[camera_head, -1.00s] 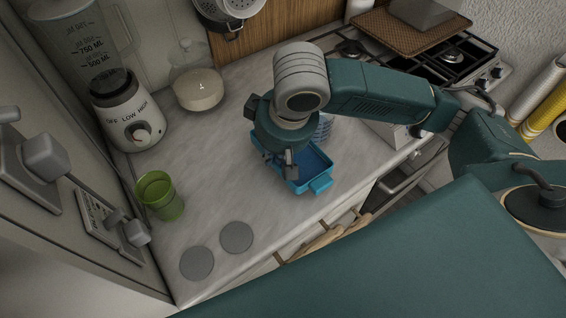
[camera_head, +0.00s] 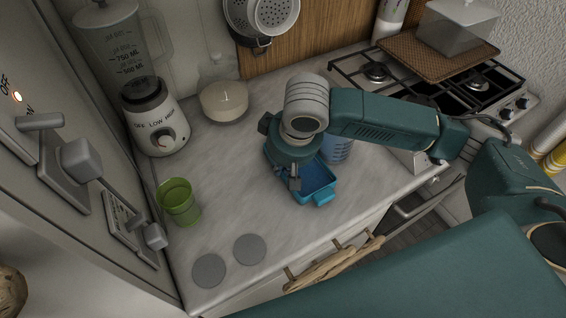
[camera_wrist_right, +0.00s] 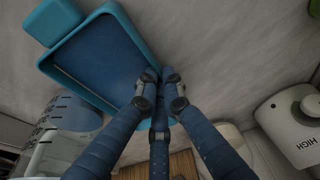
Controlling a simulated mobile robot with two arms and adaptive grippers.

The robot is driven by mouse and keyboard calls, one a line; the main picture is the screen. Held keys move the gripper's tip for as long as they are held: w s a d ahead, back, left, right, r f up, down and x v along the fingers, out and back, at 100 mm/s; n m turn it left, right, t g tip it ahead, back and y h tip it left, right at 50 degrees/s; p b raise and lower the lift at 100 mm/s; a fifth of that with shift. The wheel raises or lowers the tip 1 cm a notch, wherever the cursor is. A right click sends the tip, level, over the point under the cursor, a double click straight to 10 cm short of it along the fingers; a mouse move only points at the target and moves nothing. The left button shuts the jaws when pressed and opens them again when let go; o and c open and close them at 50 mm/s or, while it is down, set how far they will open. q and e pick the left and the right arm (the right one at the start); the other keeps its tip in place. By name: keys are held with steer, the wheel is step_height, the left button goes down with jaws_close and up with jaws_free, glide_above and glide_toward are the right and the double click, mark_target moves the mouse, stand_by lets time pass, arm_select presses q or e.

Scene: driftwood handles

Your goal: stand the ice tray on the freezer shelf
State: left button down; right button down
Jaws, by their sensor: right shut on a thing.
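The blue ice tray (camera_head: 315,177) lies flat on the counter, its interior plain blue and a tab on its near right end. My right gripper (camera_head: 294,182) is over the tray's left side, shut on its rim, and hides part of it. In the right wrist view the fingertips (camera_wrist_right: 160,82) meet at the long edge of the tray (camera_wrist_right: 98,58). The freezer shelf is not in view. My left gripper is not in view.
A blue-marked measuring cup (camera_head: 338,150) stands close behind the tray.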

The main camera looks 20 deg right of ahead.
steer(key=c, duration=1.9)
jaws_free()
steer(key=shift+f, duration=0.1)
